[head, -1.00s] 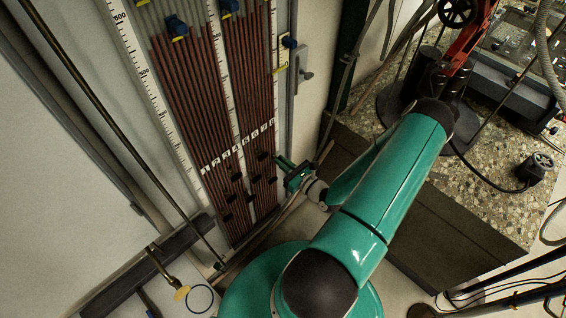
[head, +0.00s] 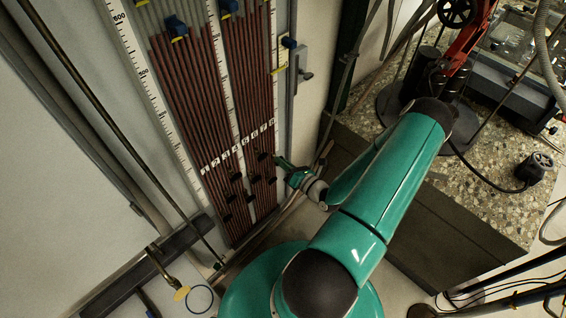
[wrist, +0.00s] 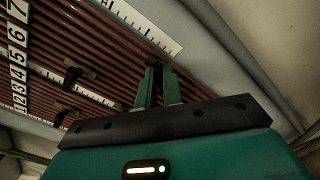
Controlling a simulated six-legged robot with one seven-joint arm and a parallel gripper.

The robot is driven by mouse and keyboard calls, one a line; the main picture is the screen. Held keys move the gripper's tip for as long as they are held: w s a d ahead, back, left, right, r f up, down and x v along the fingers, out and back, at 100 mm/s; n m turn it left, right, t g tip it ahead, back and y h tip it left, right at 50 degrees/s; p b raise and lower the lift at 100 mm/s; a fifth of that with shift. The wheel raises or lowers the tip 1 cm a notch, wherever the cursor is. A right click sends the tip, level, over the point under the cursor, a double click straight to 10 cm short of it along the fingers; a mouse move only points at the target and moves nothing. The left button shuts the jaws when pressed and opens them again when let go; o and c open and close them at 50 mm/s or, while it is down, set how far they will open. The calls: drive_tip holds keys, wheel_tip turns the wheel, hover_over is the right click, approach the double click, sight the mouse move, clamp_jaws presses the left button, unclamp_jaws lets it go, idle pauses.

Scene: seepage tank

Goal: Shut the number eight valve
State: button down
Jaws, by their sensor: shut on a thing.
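The number eight valve (wrist: 157,63) appears to be the small dark clip at my fingertips in the wrist view; its own number is not readable there. My gripper (wrist: 158,84) is shut on it, with the two green fingers close together on either side.
Other black valves (wrist: 72,75) sit on neighbouring red tubes; several also show in the head view (head: 236,177). White scale strips (head: 228,82) run along the board. A dark bench with a speckled top (head: 475,190) stands to the right, close to my arm.

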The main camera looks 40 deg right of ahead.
drive_tip(key=m, duration=1.1)
drive_tip(key=shift+f, duration=0.15)
drive_tip(key=shift+m, duration=0.3)
drive_tip(key=shift+f, duration=0.1)
idle(1.3)
drive_tip(key=c, duration=1.5)
unclamp_jaws()
drive_tip(key=shift+c, duration=0.2)
drive_tip(key=shift+s, duration=0.1)
drive_tip(key=s, duration=1.3)
drive_tip(key=shift+s+d, duration=0.25)
drive_tip(key=shift+s, duration=0.1)
